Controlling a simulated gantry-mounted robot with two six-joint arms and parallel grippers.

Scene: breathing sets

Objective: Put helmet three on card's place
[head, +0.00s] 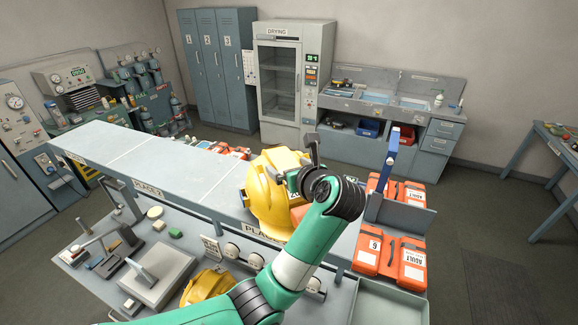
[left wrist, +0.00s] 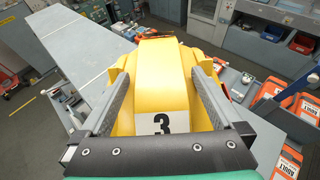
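Helmet three (head: 268,200) is yellow and tilted, over the front edge of the grey shelf (head: 180,165) near a partly covered PLACE label (head: 258,231). In the left wrist view helmet three (left wrist: 161,75) fills the middle, with its white "3" patch towards the camera. My left gripper (head: 303,165) is on the helmet's right side. In the left wrist view the left gripper (left wrist: 162,85) has a finger on each side of the shell and appears closed on it. My right gripper is out of view.
Another yellow helmet (head: 205,285) is on the lower bench, partly behind my left arm. Orange cases (head: 405,262) stand at the right by a blue upright (head: 391,152). A grey tray (head: 388,303) is at front right. The shelf's left part is clear.

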